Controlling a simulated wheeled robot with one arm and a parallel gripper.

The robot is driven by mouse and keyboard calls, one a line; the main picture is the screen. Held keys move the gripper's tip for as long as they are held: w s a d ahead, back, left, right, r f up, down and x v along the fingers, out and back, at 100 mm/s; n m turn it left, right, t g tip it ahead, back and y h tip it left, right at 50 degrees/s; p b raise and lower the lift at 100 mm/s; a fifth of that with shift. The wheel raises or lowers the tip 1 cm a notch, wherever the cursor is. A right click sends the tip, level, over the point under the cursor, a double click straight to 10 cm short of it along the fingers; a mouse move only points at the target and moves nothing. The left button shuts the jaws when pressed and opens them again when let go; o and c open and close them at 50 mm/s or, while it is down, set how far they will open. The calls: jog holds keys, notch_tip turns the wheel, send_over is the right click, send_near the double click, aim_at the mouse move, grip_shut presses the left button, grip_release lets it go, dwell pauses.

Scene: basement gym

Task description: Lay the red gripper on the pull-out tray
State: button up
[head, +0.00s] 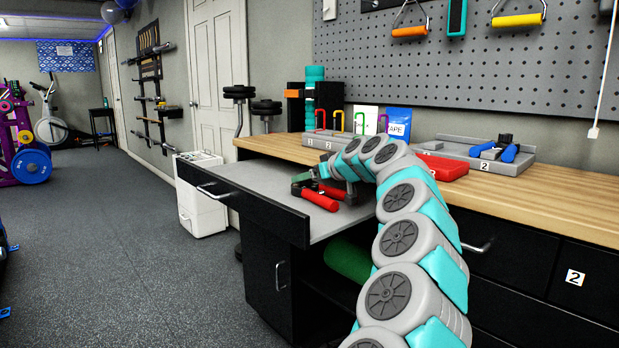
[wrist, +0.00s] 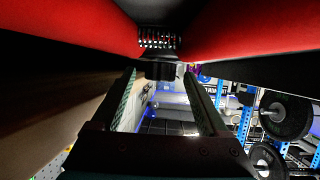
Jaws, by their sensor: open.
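The red gripper (head: 320,200), a hand exerciser with two red handles, lies on the grey pull-out tray (head: 250,185), near the tray's right part. In the wrist view its red handles (wrist: 60,28) spread large to both sides, with a dark coil spring (wrist: 158,40) between them. My gripper (wrist: 160,78) is open, its two fingers apart just below the spring and dark hub. In the head view my gripper (head: 308,181) is low over the tray beside the red gripper, and my arm hides part of both. Whether the fingers touch the red gripper cannot be told.
The wooden counter (head: 560,200) behind holds a red case (head: 440,167), a grey holder with blue handles (head: 485,152) and a blue TAPE packet (head: 398,122). A green roll (head: 347,262) lies below the tray. The tray's left part is bare.

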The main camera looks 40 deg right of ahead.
jog(key=shift+r, duration=0.2)
jog(key=b+v, duration=0.1)
jog(key=v, duration=1.1)
jog(key=shift+s+a+f, duration=0.1)
jog(key=shift+a+f, duration=0.05)
